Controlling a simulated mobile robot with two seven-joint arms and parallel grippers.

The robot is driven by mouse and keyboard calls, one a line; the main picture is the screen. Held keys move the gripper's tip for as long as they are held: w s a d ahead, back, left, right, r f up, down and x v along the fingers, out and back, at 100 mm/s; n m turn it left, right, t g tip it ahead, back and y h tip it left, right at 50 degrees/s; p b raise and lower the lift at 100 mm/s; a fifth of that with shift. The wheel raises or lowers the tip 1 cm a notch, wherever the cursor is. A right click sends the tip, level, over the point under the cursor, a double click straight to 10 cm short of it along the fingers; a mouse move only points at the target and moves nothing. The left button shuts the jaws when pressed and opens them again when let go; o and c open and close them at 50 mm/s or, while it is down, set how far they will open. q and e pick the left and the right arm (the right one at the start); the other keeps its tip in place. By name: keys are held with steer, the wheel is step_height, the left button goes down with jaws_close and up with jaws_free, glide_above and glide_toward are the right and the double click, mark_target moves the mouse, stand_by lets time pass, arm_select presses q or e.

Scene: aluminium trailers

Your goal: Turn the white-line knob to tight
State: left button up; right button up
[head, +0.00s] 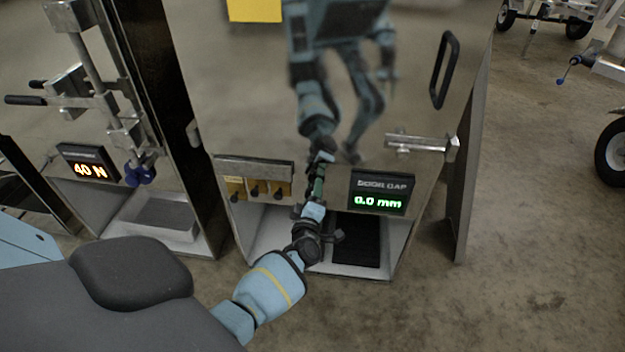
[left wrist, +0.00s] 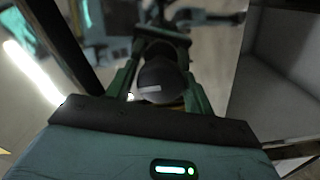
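In the left wrist view, a dark round knob (left wrist: 163,76) with a short white line on its face sits between the green fingers of my left gripper (left wrist: 164,62). The fingers lie close against both sides of the knob, and it fills the gap between them. The white line lies almost level, tilted slightly. In the head view, my left gripper (head: 320,172) is at the front of the shiny middle trailer panel (head: 235,110), and it hides the knob there. No tight marking is readable. My right gripper is not in view.
A display (head: 381,191) right of my gripper reads 0.0 mm. A yellow switch strip (head: 257,188) is at its left. A latch (head: 422,143) and black handle (head: 445,70) are at the right. The left trailer has a 40 N display (head: 89,163) and blue knob (head: 140,173).

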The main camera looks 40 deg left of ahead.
arm_select(q)
steer(key=shift+o, duration=1.4)
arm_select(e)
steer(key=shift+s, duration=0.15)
arm_select(q)
steer(key=shift+s, duration=0.1)
steer(key=p+v, duration=0.2)
steer(key=v, duration=0.5)
steer(key=shift+s+d, duration=0.25)
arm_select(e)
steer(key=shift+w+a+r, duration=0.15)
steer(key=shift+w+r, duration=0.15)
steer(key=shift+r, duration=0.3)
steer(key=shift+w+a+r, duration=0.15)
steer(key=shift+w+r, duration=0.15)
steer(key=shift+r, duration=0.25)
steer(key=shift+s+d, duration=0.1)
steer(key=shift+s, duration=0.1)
